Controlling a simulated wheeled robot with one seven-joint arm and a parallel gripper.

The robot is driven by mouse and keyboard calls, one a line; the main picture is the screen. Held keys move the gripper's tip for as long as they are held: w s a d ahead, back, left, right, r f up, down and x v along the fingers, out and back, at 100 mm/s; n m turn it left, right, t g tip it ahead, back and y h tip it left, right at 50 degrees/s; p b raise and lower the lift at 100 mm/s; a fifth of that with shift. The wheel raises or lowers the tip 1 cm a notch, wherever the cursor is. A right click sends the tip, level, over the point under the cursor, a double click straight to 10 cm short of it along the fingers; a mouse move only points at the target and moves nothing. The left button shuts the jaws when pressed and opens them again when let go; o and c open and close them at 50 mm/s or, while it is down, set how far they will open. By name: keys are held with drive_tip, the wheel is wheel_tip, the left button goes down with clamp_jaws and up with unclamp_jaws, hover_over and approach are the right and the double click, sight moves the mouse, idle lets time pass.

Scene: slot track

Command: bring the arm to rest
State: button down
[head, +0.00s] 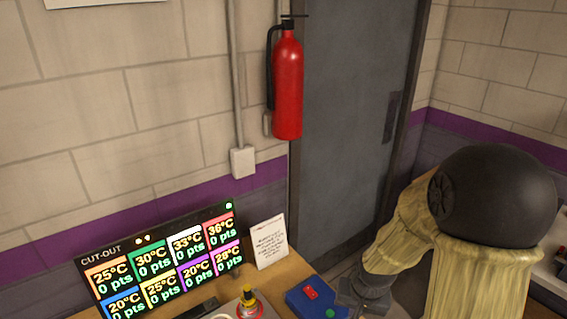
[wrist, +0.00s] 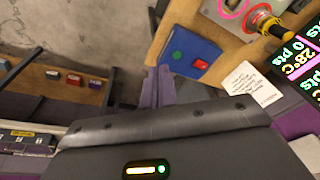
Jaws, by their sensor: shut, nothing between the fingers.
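My arm, with a pale ribbed sleeve and a black joint, stands at the right of the head view. My gripper (head: 362,298) points down at the lower right of the head view, just right of the blue box. In the wrist view my gripper (wrist: 158,84) shows its two fingers together, shut with nothing between them. The blue box (wrist: 186,50) with a red switch and a green button lies just beyond the fingertips; it also shows in the head view (head: 306,302). The gripper appears apart from it, though the gap is hard to judge.
A lit scoreboard (head: 160,262) stands on the wooden table (head: 290,270), beside a white card (head: 268,242). A yellow-knobbed round device (head: 248,302) sits near the front. A red extinguisher (head: 288,85) hangs by the grey door (head: 350,120). Bare floor (wrist: 70,35) shows left in the wrist view.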

drive_tip(key=s+a+r+n, duration=0.1)
drive_tip(key=s+r+n, duration=0.2)
drive_tip(key=s+r, duration=0.2)
drive_tip(key=shift+s+a+r+b, duration=0.3)
drive_tip(key=shift+s+b, duration=0.1)
drive_tip(key=shift+s, duration=0.25)
